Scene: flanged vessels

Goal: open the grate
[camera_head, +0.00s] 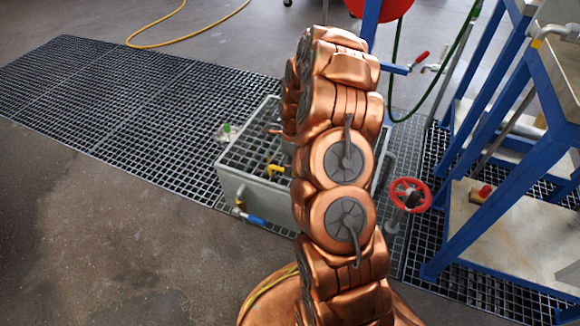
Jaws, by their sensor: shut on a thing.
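A grey rectangular box (262,202) stands on the floor grating in the middle of the head view, with a dark metal grate (250,152) within its rim. I cannot tell whether this grate is a lid or lies lower in the box. A small yellow fitting (276,169) shows over the grate. My copper arm rises in front of the box and covers its right part. My gripper is hidden behind the arm, so its fingers and anything they hold do not show.
Dark floor grating (110,90) extends to the left. A blue-handled valve (250,218) is at the box's front. A red handwheel (410,194) and a blue frame (482,170) stand to the right. A yellow hose (160,38) lies behind. Concrete floor at front left is clear.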

